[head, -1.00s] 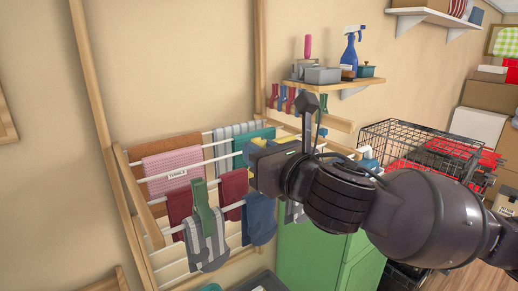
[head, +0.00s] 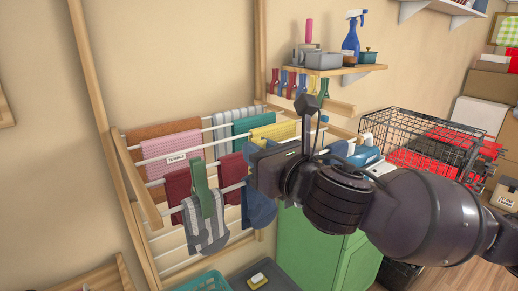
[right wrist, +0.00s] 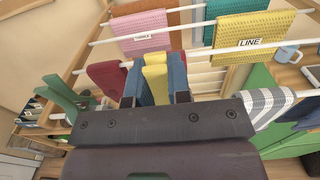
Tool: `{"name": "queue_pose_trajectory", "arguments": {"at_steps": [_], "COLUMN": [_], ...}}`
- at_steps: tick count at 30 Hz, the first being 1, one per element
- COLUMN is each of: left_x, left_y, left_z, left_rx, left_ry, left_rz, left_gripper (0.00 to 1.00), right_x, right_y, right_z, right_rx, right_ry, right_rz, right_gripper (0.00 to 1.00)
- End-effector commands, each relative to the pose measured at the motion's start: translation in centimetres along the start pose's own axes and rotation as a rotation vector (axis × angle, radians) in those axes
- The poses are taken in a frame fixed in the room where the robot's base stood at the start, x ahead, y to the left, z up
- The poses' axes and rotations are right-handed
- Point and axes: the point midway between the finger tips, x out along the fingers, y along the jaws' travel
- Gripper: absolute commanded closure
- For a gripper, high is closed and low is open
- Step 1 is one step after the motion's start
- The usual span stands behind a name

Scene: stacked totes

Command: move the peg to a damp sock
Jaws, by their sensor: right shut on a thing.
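My right gripper (head: 256,166) is in front of the drying rack. In the right wrist view its bluish fingers (right wrist: 155,84) are shut on a yellow peg (right wrist: 155,72); the head view hides this peg behind the gripper. A striped sock (head: 205,231) hangs from the front rod, with a green peg (head: 202,188) clipped on it. The green peg also shows in the right wrist view (right wrist: 66,98). Maroon socks (head: 178,190) and a blue sock (head: 260,212) hang nearby. I cannot tell which sock is damp. My left gripper is not in view.
Pink (head: 172,149), teal and yellow cloths hang on the farther rods. A wall shelf (head: 345,76) has several pegs below its edge and a spray bottle on top. A green cabinet (head: 325,250) and black wire basket (head: 405,130) stand right. A teal basket (head: 205,283) is low in front.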

Motion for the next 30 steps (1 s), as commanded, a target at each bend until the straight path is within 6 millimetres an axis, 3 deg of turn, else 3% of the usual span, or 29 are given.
{"name": "queue_pose_trajectory", "arguments": {"at_steps": [11, 12, 17, 30], "left_x": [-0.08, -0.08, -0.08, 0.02], "left_y": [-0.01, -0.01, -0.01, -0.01], "left_z": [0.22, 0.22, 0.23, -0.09], "left_rx": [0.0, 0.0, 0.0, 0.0], "left_ry": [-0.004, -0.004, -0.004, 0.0], "left_rz": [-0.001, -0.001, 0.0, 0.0], "left_gripper": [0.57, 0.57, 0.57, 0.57], "right_x": [0.0, 0.0, 0.0, 0.09], "right_y": [-0.01, -0.01, -0.01, -0.22], "right_z": [-0.09, -0.09, -0.08, -0.05], "right_rx": [0.0, 0.0, 0.0, -0.001], "right_ry": [0.0, 0.0, 0.0, 0.0], "right_rz": [0.0, 0.0, 0.0, 0.0], "right_gripper": [1.0, 0.76, 0.52, 0.52]}}
